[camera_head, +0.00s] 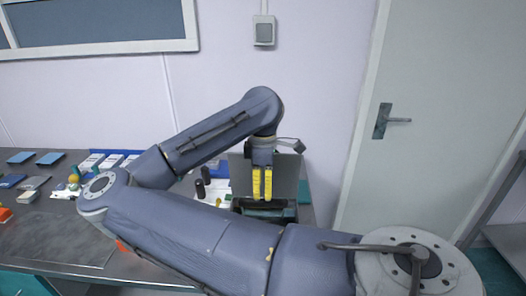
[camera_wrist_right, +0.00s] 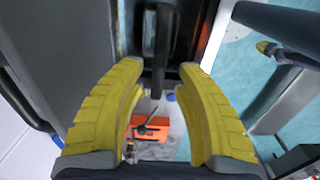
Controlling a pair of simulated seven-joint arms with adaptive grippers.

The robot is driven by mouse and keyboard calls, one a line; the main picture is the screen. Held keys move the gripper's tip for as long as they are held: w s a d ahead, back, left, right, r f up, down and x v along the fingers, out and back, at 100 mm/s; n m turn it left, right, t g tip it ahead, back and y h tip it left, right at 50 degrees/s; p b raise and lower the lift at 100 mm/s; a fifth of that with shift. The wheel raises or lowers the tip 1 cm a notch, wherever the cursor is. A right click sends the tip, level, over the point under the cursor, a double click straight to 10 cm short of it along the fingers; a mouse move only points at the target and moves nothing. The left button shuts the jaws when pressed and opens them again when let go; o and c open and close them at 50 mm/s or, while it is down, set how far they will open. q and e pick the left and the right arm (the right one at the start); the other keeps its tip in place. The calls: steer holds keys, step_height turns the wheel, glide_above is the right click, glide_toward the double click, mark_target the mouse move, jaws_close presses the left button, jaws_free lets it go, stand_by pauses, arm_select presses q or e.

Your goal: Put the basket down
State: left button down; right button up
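My right gripper (camera_head: 262,196) points down with its yellow fingers just above a dark, low tray-like object (camera_head: 266,213) at the right end of the bench. I cannot tell whether this object is the basket. In the right wrist view the two yellow fingers (camera_wrist_right: 160,68) stand apart. A dark upright bar, perhaps a handle (camera_wrist_right: 162,50), shows in line with the gap between them, with space on both sides. I see no clear contact. The basket's full shape is not visible. My left gripper is not in view.
A grey panel (camera_head: 284,175) stands behind the gripper. Dark cylinders (camera_head: 201,190) stand to its left. Blue pads (camera_head: 49,158) and several small items lie on the bench's left. The wrist view shows an orange item (camera_wrist_right: 175,127) below. A door (camera_head: 440,150) is at right.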

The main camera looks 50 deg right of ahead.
step_height(320, 180, up, 7)
stand_by(0.4)
steer(key=shift+r, duration=0.1)
